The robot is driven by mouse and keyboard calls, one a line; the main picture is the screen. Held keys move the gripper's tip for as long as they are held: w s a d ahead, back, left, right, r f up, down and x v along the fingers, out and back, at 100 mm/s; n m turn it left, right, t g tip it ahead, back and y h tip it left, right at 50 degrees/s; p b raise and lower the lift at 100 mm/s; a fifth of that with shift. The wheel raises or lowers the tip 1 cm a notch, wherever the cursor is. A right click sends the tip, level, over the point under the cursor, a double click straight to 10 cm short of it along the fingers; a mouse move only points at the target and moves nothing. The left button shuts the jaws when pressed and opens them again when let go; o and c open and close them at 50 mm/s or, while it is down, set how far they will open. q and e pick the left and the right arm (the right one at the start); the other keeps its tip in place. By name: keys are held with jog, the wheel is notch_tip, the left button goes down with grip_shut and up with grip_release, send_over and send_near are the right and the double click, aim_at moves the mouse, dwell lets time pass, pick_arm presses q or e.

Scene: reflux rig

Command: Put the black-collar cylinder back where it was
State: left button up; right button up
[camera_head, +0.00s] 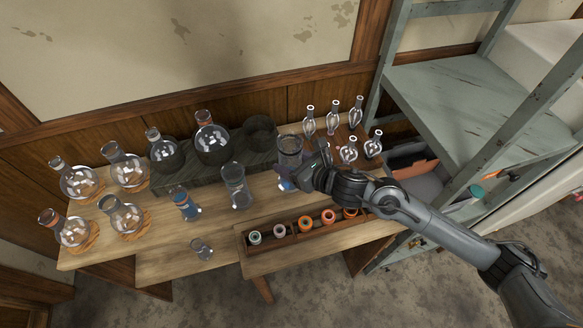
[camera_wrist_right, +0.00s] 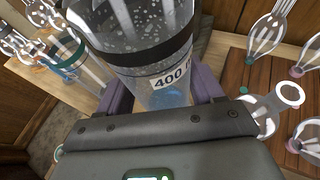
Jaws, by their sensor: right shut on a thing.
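My right gripper (camera_head: 300,176) reaches in from the right in the head view. Its purple fingers are shut around a clear cylinder (camera_head: 290,150). In the right wrist view this cylinder (camera_wrist_right: 145,45) has a black collar, a "400" label and blue at its bottom, between the fingers (camera_wrist_right: 165,98). It looks roughly upright, in front of the right end of the dark stand. I cannot tell whether its base touches the table. Another clear cylinder (camera_head: 236,187) stands to its left, and a smaller vessel with blue liquid (camera_head: 185,205) farther left. My left gripper is out of view.
Several round flasks (camera_head: 77,182) stand at the left on cork rings. The dark stand (camera_head: 180,175) carries two flasks and an empty black holder (camera_head: 260,132). A small beaker (camera_head: 202,249), a tray of coloured rings (camera_head: 285,238) and several slim glass pieces (camera_head: 348,152) stand nearby.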

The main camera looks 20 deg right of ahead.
jog(key=shift+f, duration=1.35)
jog(key=shift+f+b, duration=0.1)
jog(key=shift+b, duration=0.25)
jog(key=shift+f, duration=0.1)
jog(key=o, duration=1.3)
